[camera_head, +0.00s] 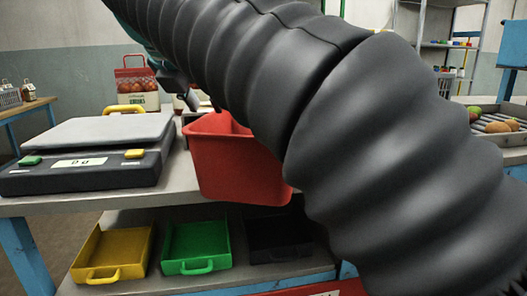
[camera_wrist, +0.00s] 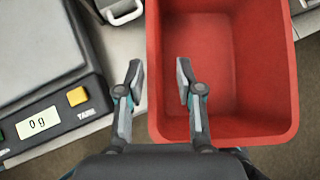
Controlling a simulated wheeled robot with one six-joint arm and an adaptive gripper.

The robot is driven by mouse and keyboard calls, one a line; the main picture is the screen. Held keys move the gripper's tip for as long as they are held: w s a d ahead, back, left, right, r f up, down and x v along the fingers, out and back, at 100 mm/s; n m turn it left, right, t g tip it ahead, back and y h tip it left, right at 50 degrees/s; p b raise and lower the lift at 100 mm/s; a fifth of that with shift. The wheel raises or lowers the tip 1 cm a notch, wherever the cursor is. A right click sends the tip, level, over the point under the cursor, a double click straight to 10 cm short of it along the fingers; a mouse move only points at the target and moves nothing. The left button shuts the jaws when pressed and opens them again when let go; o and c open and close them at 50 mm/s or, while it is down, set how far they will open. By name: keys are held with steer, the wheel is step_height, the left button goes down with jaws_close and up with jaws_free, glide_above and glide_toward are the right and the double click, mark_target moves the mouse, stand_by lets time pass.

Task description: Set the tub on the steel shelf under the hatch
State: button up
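The red tub (camera_head: 235,165) stands on the grey table, right of the scale, at the table's front edge. My arm covers its right part. In the wrist view the tub (camera_wrist: 270,128) looks empty where its inside shows. My gripper (camera_wrist: 157,82) is open, with its left finger outside the tub's left wall and its right finger over the inside. The wall lies between the fingers, and I see no clear contact. In the head view my gripper (camera_head: 190,98) is partly hidden by my arm. I cannot make out a hatch or tell which shelf is under it.
A scale (camera_head: 85,150) stands left of the tub, reading 0 g in the wrist view. Yellow (camera_head: 113,250) and green (camera_head: 195,245) trays and a black one sit on the lower shelf. A rack (camera_head: 447,45) stands at the back right.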

mark_target(213, 114)
steer(key=x, duration=0.4)
steer(key=shift+w+a+r+x, duration=0.1)
steer(key=shift+w+x, duration=0.05)
steer(key=shift+x, duration=0.75)
steer(key=shift+w+a+r+x, duration=0.1)
steer(key=shift+r+x, duration=0.05)
steer(key=shift+x, duration=0.7)
steer(key=shift+w+r+x, duration=0.1)
steer(key=shift+w+x, duration=0.05)
steer(key=shift+x, duration=0.75)
steer(key=shift+s, duration=0.1)
jaws_close()
